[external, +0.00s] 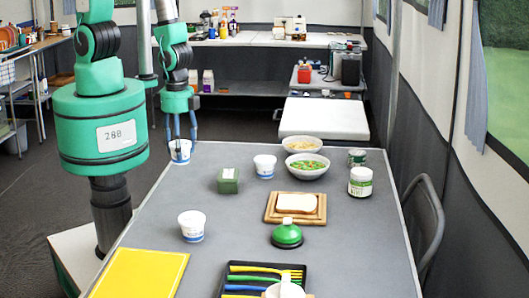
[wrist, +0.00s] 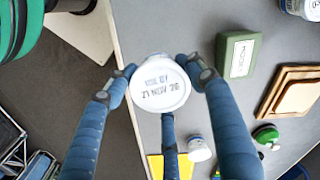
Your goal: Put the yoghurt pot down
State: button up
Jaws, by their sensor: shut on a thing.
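My gripper (external: 182,143) has its blue fingers shut on a white yoghurt pot (external: 180,153) at the far left edge of the grey table. In the wrist view the pot's printed lid (wrist: 161,82) faces the camera between the fingers. It overlaps the table edge there. I cannot tell whether its base touches the table or hangs above or beside it. Two similar pots stand upright on the table: one near the far middle (external: 265,167) and one nearer on the left (external: 192,227).
On the table (external: 235,215) are a green box (external: 228,181), bowls (external: 307,167), bread on a wooden board (external: 276,217), a green-lidded item (external: 286,236), a jar (external: 361,183), a yellow mat (external: 140,274) and a black tray (external: 225,270). Bare tabletop lies between the green box and the nearer pot.

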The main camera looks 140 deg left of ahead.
jog(key=shift+s+a+r+m, duration=0.4)
jog(key=shift+s+a, duration=0.2)
jog(key=shift+s, duration=0.05)
jog(key=shift+s+a+r+m, duration=0.4)
jog(key=shift+s+a, duration=0.2)
jog(key=shift+s, duration=0.1)
jog(key=shift+s+a+r+m, duration=0.35)
jog(key=shift+s+a+m, duration=0.05)
jog(key=shift+s+a, duration=0.25)
jog(key=b, duration=0.2)
send_over(229, 173)
jog(key=shift+d+f, duration=0.1)
jog(key=shift+f, duration=0.65)
jog(key=shift+f+b, duration=0.55)
jog(key=shift+f, duration=1.2)
jog(key=shift+f, duration=0.1)
jog(key=o, duration=1.3)
jog(key=shift+o, duration=0.2)
